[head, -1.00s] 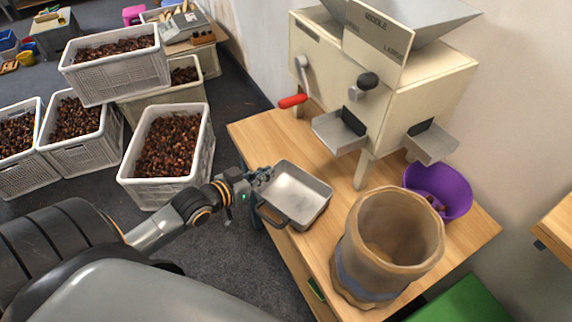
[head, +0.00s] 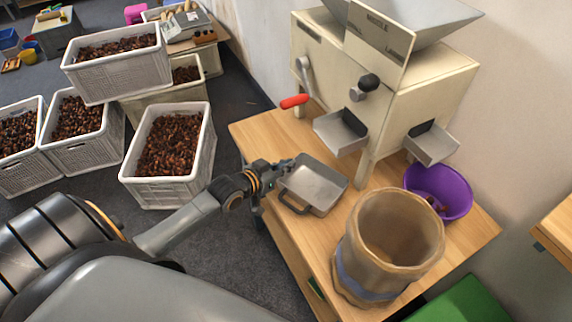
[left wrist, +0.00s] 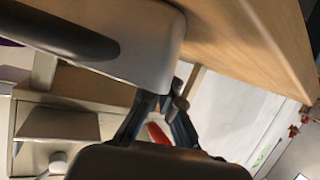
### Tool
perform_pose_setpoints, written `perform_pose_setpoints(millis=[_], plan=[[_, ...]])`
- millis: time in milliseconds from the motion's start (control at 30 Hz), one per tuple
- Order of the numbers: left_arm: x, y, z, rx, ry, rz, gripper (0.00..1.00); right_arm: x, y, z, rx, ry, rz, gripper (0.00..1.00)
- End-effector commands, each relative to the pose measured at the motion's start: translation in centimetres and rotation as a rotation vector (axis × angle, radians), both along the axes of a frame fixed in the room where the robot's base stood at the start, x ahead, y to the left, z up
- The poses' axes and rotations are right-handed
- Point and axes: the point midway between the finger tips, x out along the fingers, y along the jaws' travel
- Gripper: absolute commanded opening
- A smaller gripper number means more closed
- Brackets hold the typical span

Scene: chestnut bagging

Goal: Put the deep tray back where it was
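The deep tray (head: 319,184) is a grey metal pan with a dark handle on its near left side, and it looks empty. It is over the left part of the wooden table (head: 285,240), below the machine's front chute. I cannot tell whether its base touches the table. My left gripper (head: 287,167) is shut on the tray's left rim. In the left wrist view the fingers (left wrist: 164,103) meet at the edge of the tray (left wrist: 150,45), whose dark handle crosses the upper left. My right gripper is not in view.
The cream sorting machine (head: 420,90) with a red-handled crank (head: 294,101) stands at the back of the table. A brown sack-like container (head: 352,255) and a purple bowl (head: 458,190) are to the tray's right. Crates of chestnuts (head: 190,190) stand on the floor at left.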

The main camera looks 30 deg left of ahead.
Motion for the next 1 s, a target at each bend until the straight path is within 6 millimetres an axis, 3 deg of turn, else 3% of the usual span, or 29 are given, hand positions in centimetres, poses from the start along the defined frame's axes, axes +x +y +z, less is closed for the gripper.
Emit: perform_pose_setpoints(millis=[133, 267, 667, 1000], plan=[[0.0, 0.0, -0.1, -0.001, -0.002, 0.001, 0.00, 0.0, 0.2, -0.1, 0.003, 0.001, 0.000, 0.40], [0.0, 0.0, -0.1, -0.001, 0.000, 0.000, 0.28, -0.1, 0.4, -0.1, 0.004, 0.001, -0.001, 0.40], [-0.5, 0.1, 0.2, -0.001, 0.001, 0.000, 0.28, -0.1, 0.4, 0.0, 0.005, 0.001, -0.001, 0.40], [-5.7, 1.1, 2.3, 0.000, 0.004, -0.001, 0.28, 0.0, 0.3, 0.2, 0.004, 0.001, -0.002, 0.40]])
